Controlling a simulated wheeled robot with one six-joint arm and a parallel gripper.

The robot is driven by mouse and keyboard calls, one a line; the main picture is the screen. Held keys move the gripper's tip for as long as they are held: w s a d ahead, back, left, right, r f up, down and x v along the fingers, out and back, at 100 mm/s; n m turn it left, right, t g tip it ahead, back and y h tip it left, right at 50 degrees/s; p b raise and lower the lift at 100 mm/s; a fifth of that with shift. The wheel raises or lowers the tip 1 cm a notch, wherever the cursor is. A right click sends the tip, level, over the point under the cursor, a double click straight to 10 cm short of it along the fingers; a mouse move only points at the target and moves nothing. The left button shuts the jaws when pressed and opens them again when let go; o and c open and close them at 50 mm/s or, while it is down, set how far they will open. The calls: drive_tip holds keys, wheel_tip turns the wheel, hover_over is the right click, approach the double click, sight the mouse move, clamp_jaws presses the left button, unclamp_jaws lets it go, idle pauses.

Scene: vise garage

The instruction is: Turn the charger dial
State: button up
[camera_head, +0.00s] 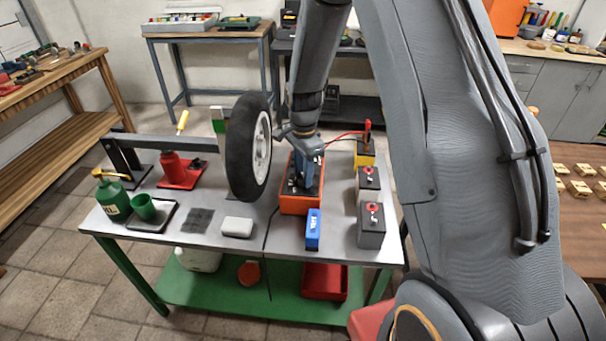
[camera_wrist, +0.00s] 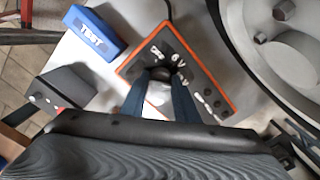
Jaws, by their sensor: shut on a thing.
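The charger is an orange box with a dark top panel (camera_head: 298,203) on the grey workbench, below my gripper in the head view. In the wrist view its panel (camera_wrist: 205,90) carries white marks, one reading "6 V". My gripper (camera_wrist: 161,80) points down at the panel with its two dark blue fingers shut on the dial (camera_wrist: 160,74), a dark round knob mostly hidden between the fingertips. My gripper also shows in the head view (camera_head: 303,184), where the dial is hidden behind it.
A wheel with a black tyre (camera_head: 244,150) stands close left of the charger. A blue "TEST" box (camera_head: 313,230) and dark boxes with red knobs (camera_head: 371,225) stand in front and to the right.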

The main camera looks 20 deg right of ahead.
drive_tip(key=shift+w+r+m, duration=0.1)
drive_tip(key=shift+w+m, duration=0.05)
drive_tip(key=shift+m, duration=0.15)
drive_tip(key=o, duration=1.1)
drive_tip(key=shift+c, duration=0.2)
drive_tip(key=shift+r, duration=0.1)
wheel_tip(320, 180, up, 8)
drive_tip(key=shift+f+b, duration=0.2)
drive_tip(key=shift+b, duration=0.75)
